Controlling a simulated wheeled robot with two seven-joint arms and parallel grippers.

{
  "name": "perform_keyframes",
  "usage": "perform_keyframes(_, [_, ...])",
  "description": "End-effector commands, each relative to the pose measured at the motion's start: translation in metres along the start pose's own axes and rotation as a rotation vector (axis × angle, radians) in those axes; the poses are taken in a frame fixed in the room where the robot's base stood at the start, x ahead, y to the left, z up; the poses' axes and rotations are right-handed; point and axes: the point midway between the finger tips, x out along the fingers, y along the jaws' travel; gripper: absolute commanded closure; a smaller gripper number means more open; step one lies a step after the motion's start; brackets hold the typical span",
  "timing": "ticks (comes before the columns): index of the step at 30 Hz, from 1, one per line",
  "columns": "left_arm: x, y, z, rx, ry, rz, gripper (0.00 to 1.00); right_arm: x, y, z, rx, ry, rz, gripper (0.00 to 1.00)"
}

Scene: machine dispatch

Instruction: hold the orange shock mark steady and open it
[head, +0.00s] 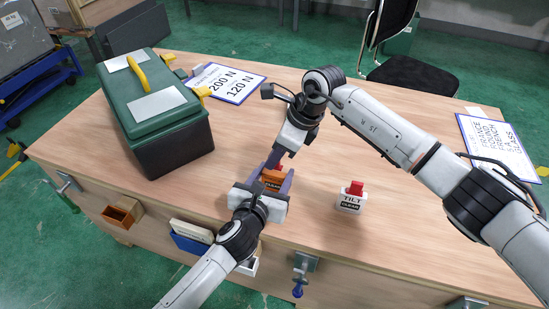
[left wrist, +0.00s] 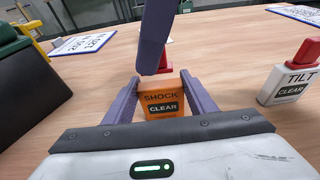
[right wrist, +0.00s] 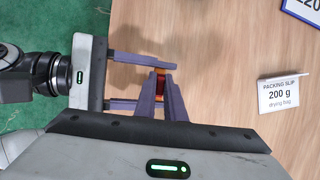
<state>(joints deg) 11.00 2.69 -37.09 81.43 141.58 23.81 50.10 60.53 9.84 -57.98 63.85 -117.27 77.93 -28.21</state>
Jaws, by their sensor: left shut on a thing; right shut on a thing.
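The orange shock mark (head: 272,181) stands on the wooden table near its front edge; its SHOCK and CLEAR labels face the left wrist view (left wrist: 163,100). My left gripper (left wrist: 160,85) is shut around its body from the front, a finger on each side. My right gripper (right wrist: 162,83) is shut at the mark's top from above. Its fingers hide most of the top; a bit of red (left wrist: 165,58) shows behind them in the left wrist view. A white TILT mark (head: 350,202) with a red top stands apart to the right, also in the left wrist view (left wrist: 288,86).
A green toolbox (head: 155,115) with a yellow handle stands at the left. Number sign (head: 228,82) and text sign (head: 497,147) lie on the table. A packing slip card (right wrist: 279,93) stands in the right wrist view. Clamps and bins line the front edge. The middle right is clear.

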Motion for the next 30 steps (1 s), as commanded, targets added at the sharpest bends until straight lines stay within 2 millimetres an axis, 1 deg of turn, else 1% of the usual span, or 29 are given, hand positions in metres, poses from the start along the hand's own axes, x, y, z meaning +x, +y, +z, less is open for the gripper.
perform_keyframes(12, [0.0, 0.0, -0.001, 0.0, 0.001, 0.0, 0.89, -0.003, 0.0, 0.001, 0.0, 0.0, -0.001, 1.0])
perform_keyframes(16, [0.0, 0.0, -0.001, 0.0, 0.001, 0.0, 0.89, -0.013, -0.001, 0.005, -0.002, -0.002, -0.003, 1.0])
perform_keyframes(22, [0.0, 0.0, -0.001, 0.0, 0.001, 0.0, 0.89, -0.035, -0.001, 0.015, -0.002, -0.001, -0.002, 1.0])
perform_keyframes(24, [0.0, 0.0, -0.001, 0.0, 0.001, 0.0, 0.89, -0.039, -0.001, 0.016, 0.0, 0.0, -0.001, 1.0])
perform_keyframes(29, [0.0, 0.0, -0.001, 0.0, 0.001, 0.0, 0.89, -0.039, 0.0, 0.016, 0.0, 0.001, 0.0, 1.0])
perform_keyframes(30, [0.0, 0.0, -0.001, 0.0, 0.001, 0.0, 0.46, -0.039, 0.0, 0.016, 0.0, 0.0, 0.0, 1.0])
